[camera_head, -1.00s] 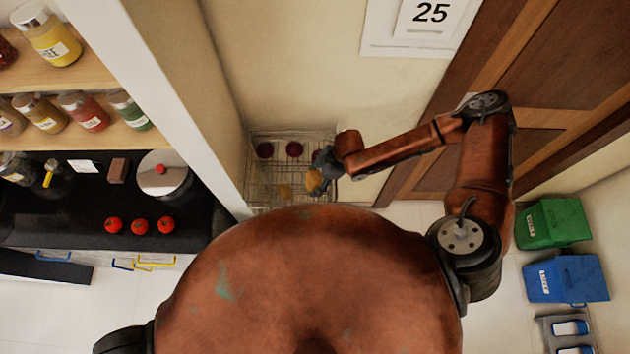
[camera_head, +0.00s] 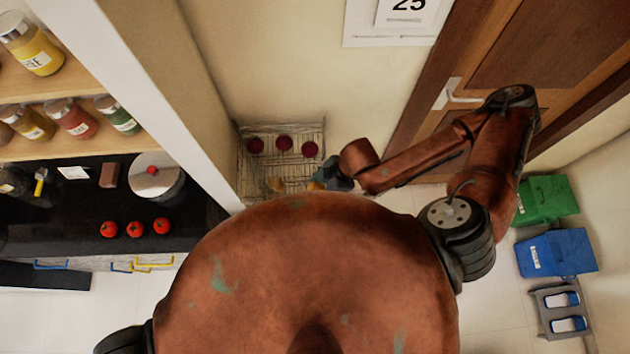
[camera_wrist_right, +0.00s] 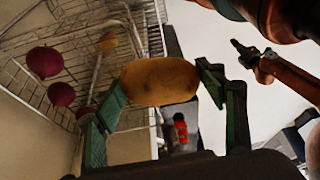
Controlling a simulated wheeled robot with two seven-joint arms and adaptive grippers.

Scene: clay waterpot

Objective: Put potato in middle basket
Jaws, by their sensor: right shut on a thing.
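In the right wrist view a tan potato (camera_wrist_right: 160,81) sits between the green fingers of my right gripper (camera_wrist_right: 160,92), which is shut on it. In the head view my right gripper (camera_head: 330,182) is over the right side of a wire basket rack (camera_head: 245,186), with the held potato (camera_head: 314,186) at its tip, partly hidden. Another tan potato (camera_head: 275,184) lies in the rack to the left. It also shows in the wrist view (camera_wrist_right: 107,43). The head view does not show my left gripper; a small dark tip (camera_wrist_right: 244,52) on a reddish arm in the wrist view may be it.
Three dark red round vegetables (camera_head: 284,143) lie along the back of the rack. A cream wall stands behind it and a shelf side panel (camera_head: 160,95) to its left. A black counter (camera_head: 75,215) holds three tomatoes (camera_head: 135,229). A door is at right.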

